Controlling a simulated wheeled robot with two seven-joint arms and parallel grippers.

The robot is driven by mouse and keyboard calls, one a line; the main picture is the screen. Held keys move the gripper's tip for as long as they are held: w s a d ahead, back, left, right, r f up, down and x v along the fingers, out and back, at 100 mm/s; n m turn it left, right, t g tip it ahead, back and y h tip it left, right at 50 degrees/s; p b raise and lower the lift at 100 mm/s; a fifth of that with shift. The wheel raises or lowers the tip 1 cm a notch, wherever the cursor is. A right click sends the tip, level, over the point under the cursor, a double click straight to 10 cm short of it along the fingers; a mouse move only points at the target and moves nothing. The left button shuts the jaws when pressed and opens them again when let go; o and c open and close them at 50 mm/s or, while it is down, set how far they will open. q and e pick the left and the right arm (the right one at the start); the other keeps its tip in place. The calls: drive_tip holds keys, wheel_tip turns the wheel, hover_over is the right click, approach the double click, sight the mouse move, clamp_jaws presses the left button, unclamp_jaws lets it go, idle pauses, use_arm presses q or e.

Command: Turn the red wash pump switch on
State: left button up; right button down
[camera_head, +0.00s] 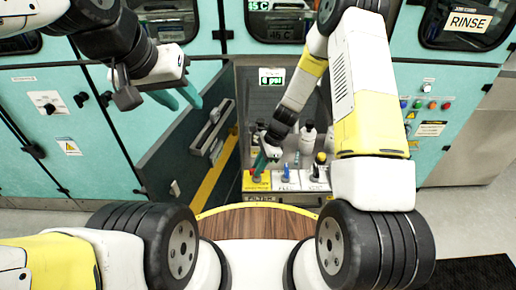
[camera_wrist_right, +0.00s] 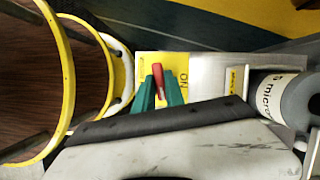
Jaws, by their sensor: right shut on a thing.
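The red switch (camera_wrist_right: 157,78) is a slim red lever on a yellow plate (camera_wrist_right: 183,64) marked ON, in the right wrist view. My right gripper (camera_wrist_right: 160,92) has its green fingers on either side of the lever and is shut on it. In the head view my right gripper (camera_head: 262,160) reaches down to the yellow plate (camera_head: 256,185) at the left end of a row of panels; the lever itself is too small or hidden to make out there. My left gripper (camera_head: 178,100) hangs empty at the upper left, its green fingers apart.
White panels (camera_head: 286,186) with blue and yellow-black switches stand right of the yellow plate. White bottles (camera_head: 307,138) stand behind. A grey cylinder (camera_wrist_right: 288,100) is close at right in the wrist view.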

drive_tip(key=n+g, duration=0.1)
drive_tip(key=n, duration=0.2)
drive_tip(key=shift+w+n, duration=0.15)
drive_tip(key=shift+n, duration=0.25)
drive_tip(key=n, duration=0.2)
drive_tip(key=n+g+h, duration=0.1)
drive_tip(key=n, duration=0.1)
drive_tip(key=shift+w+a+n+g+h, duration=0.1)
drive_tip(key=shift+n+g+h, duration=0.2)
drive_tip(key=n+h, duration=0.1)
drive_tip(key=n, duration=0.2)
drive_tip(key=shift+a+g, duration=0.1)
drive_tip(key=shift+g, duration=0.2)
drive_tip(key=shift+n+h, duration=0.8)
drive_tip(key=shift+n, duration=1.2)
drive_tip(key=c, duration=1.4)
unclamp_jaws()
drive_tip(key=shift+a+r, duration=0.1)
drive_tip(key=v, duration=0.7)
drive_tip(key=shift+w+r, duration=0.25)
drive_tip(key=shift+r, duration=0.05)
